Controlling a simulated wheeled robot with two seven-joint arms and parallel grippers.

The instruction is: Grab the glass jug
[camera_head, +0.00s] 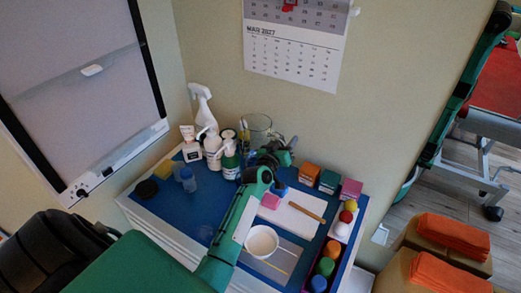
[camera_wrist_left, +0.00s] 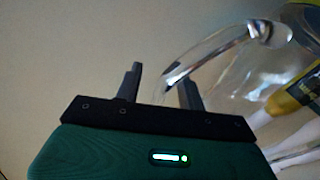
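The clear glass jug (camera_head: 257,124) stands at the back of the blue-topped cabinet, against the wall. My left gripper (camera_head: 277,150) is beside it, on its right side, and partly hides its lower part. In the left wrist view the jug (camera_wrist_left: 245,70) fills the right side, with its curved glass handle (camera_wrist_left: 212,48) reaching toward my fingers. My left gripper (camera_wrist_left: 160,88) is open there. Part of the handle shows in the gap between the two fingers, which do not appear closed on it. My right gripper is not in view.
A white spray bottle (camera_head: 201,104) and pump bottles (camera_head: 212,146) crowd the jug's left. Orange (camera_head: 309,173) and green boxes stand to its right. A white bowl (camera_head: 262,241) and a tray with coloured-lid jars lie nearer. A calendar (camera_head: 296,45) hangs on the wall behind.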

